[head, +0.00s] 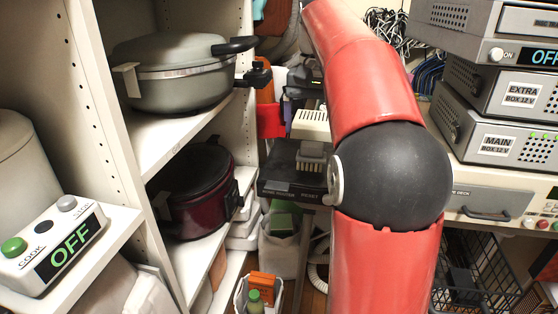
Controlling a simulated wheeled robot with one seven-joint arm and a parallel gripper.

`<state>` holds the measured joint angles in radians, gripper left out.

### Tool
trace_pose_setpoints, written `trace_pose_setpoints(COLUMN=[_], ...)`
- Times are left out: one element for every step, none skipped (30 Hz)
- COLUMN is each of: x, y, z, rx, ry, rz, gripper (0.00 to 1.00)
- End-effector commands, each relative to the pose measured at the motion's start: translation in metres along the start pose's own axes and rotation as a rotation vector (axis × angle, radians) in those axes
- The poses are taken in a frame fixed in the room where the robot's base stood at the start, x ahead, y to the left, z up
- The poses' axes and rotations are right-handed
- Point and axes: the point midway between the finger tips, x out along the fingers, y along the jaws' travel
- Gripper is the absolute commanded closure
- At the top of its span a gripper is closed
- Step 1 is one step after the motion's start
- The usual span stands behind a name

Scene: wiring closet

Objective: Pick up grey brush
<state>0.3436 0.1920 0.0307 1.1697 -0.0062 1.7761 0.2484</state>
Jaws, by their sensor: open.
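A small pale grey ribbed thing (311,157) stands at the middle of the head view, on or just behind a dark box; it may be the grey brush, but it is too small to tell. A cream slotted piece (311,125) sits right above it. My red arm with its black joint fills the middle right and covers what lies behind it. My gripper is not in view.
A dark box marked RESET (288,187) is left of my arm. White shelves at left hold a grey pot (178,80), a dark red pot (190,195) and an OFF switch box (55,245). Labelled grey units (500,140) stack at right. A wire basket (480,275) sits below.

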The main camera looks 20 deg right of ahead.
Motion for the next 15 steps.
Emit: trace_pose_setpoints(x=[0.002, 0.004, 0.007, 0.011, 0.014, 0.019, 0.023, 0.026, 0.030, 0.034, 0.038, 0.043, 0.049, 0.053, 0.060], y=[0.002, 0.002, 0.002, 0.002, 0.002, 0.002, 0.002, 0.002, 0.002, 0.002, 0.001, 0.001, 0.001, 0.001, 0.001], z=[-0.003, -0.003, -0.003, -0.003, -0.003, -0.003, -0.002, -0.002, -0.002, -0.002, -0.001, -0.001, 0.000, 0.001, 0.001], rx=[0.008, 0.009, 0.010, 0.010, 0.010, 0.009, 0.009, 0.009, 0.009, 0.009, 0.008, 0.008, 0.008, 0.007, 0.007], ry=[-0.004, -0.005, -0.007, -0.008, -0.008, -0.007, -0.007, -0.008, -0.006, -0.007, -0.007, -0.006, -0.007, -0.007, -0.006], rz=[0.001, 0.001, 0.002, 0.002, 0.002, 0.002, 0.002, 0.002, 0.001, 0.001, 0.002, 0.001, 0.001, 0.001, 0.001], gripper=[0.15, 0.15, 0.15, 0.15, 0.15, 0.15, 0.15, 0.15, 0.15, 0.15, 0.15, 0.15, 0.15, 0.15, 0.15])
